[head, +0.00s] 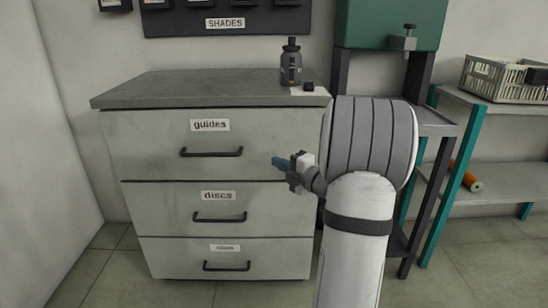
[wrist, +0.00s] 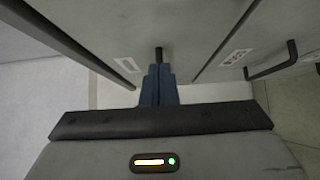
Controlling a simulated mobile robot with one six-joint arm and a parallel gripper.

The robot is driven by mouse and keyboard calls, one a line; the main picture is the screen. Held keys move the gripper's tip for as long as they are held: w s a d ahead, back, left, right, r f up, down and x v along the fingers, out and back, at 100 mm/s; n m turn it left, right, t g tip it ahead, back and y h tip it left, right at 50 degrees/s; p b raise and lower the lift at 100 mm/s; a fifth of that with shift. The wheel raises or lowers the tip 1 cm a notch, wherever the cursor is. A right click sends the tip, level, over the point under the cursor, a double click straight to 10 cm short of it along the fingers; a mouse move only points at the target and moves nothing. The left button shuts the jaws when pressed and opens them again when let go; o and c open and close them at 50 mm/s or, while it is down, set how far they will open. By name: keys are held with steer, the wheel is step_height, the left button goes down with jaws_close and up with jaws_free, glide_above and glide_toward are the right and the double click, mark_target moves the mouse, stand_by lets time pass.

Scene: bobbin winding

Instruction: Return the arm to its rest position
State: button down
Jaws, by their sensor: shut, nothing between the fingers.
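My gripper (head: 279,162) is in front of the grey drawer cabinet (head: 135,147), near the right part of the top drawer labelled "guides". Its blue fingers point left in the head view. In the wrist view the gripper (wrist: 159,70) has its two blue fingers together, with nothing between them. A dark handle end shows just beyond the fingertips there; I cannot tell whether they touch it. My arm stands at the right of the cabinet in the head view and hides part of its right side.
All three cabinet drawers look shut. A dark bottle (head: 291,64) and a small black item (head: 308,86) stand on the cabinet top. On the right are a green machine (head: 380,22) and a shelf with a cream basket (head: 503,78). The floor at the left is clear.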

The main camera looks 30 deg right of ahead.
steer(key=p+v, duration=0.1)
steer(key=v, duration=0.5)
steer(key=shift+s, duration=0.25)
